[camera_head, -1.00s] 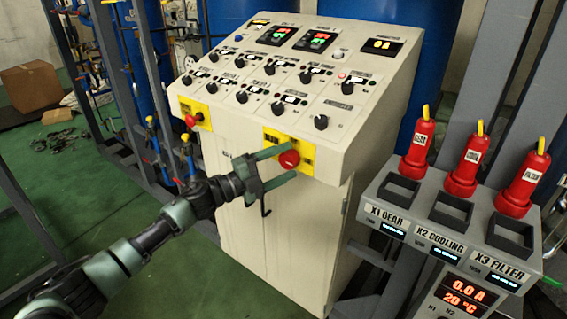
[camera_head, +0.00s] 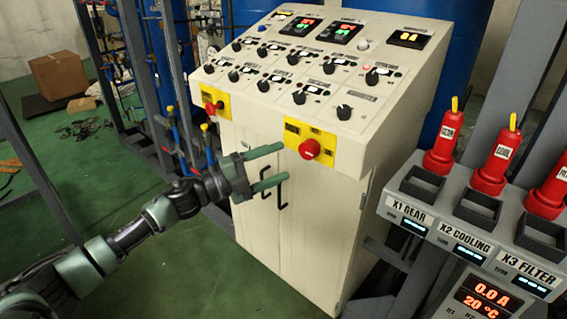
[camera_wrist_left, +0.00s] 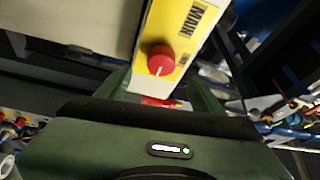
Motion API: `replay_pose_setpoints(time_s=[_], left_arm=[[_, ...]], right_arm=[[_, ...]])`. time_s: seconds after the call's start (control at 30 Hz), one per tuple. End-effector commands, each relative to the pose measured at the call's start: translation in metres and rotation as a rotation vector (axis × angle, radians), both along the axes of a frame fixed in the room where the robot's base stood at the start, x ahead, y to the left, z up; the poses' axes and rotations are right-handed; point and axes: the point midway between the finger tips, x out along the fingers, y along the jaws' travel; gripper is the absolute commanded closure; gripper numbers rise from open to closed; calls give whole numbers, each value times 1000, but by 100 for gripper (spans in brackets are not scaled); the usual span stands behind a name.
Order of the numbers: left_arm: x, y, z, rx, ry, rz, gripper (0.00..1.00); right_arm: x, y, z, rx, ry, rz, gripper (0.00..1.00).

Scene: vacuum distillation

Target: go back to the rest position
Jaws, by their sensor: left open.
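My left gripper (camera_head: 283,165) is open and empty, its two green fingers pointing right in front of the cream control cabinet (camera_head: 262,210). It is apart from the red knob (camera_head: 309,148) on the yellow plate, which sits to the right of and a little above the fingertips. In the left wrist view, a red knob (camera_wrist_left: 161,60) on a yellow plate shows beyond the gripper's fingers, with nothing between them. My right gripper is not in view.
A second red knob (camera_head: 213,107) sits at the cabinet's left front corner. The grey rack with red plugs (camera_head: 440,150) stands at the right. Grey frame posts (camera_head: 142,70) are at the left.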

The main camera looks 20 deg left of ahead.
Motion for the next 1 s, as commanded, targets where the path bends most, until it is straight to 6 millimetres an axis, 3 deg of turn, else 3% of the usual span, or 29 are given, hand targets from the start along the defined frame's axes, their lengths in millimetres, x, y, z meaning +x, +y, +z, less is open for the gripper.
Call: replay_pose_setpoints(time_s=[0.4,0.47,0.53,0.67,0.77,0.87,1.0], left_arm=[[1,0,-2,-4,4,3,33],[3,3,-10,-17,21,18,33],[9,11,-31,-52,65,59,33],[18,36,-104,-159,214,197,33],[14,57,-178,-246,359,326,33],[-4,73,-252,-316,500,448,33],[-47,86,-351,-392,694,606,33]], right_arm=[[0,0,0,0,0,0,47],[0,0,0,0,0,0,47],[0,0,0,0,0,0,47],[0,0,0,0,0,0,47],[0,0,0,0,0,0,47],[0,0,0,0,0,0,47],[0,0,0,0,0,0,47]])
